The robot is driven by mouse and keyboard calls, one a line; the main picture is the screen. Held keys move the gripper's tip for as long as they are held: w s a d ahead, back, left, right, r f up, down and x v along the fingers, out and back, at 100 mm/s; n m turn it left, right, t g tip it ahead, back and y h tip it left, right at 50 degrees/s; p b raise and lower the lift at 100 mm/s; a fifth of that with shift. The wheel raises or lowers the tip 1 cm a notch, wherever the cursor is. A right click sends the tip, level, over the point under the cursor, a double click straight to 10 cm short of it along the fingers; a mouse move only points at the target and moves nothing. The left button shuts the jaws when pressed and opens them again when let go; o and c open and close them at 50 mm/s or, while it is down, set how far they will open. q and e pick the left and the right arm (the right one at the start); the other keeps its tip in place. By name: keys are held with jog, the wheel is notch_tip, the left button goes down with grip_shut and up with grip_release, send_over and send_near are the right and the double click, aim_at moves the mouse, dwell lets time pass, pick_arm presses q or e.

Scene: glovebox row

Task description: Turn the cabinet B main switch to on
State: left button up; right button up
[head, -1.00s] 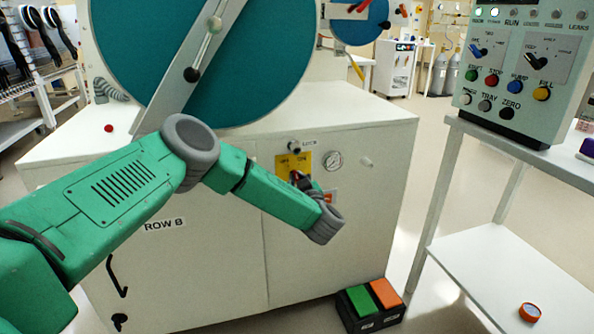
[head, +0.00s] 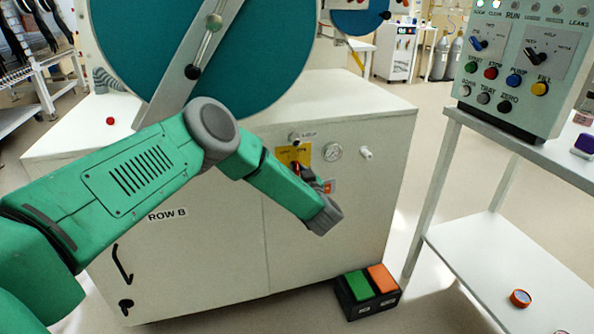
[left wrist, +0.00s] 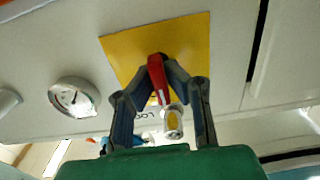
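Cabinet B, the white cabinet (head: 200,255) labelled ROW B, stands in front of me. On its front is a yellow switch plate (head: 286,153), also in the left wrist view (left wrist: 195,35). The main switch's red handle (head: 296,167) stands out from the plate. In the left wrist view the red handle (left wrist: 157,75) with a white line lies between my left fingertips (left wrist: 158,72), which close in on both sides and appear to touch it. In the head view my left gripper (head: 306,174) is at the plate, partly hiding its lower part. My right gripper is not in view.
A silver lock knob (head: 294,138) sits above the plate, a gauge (head: 332,151) and white knob (head: 366,153) to its right. A green and orange pedal box (head: 368,290) is on the floor. A control panel (head: 522,75) stands on a bench at right.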

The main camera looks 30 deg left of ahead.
pick_arm(q)
jog(key=o, duration=0.4)
jog(key=shift+s+d+f, duration=0.15)
jog(key=shift+d+f, duration=0.05)
jog(key=shift+f, duration=0.05)
jog(key=shift+r, duration=0.15)
jog(key=v, duration=1.2)
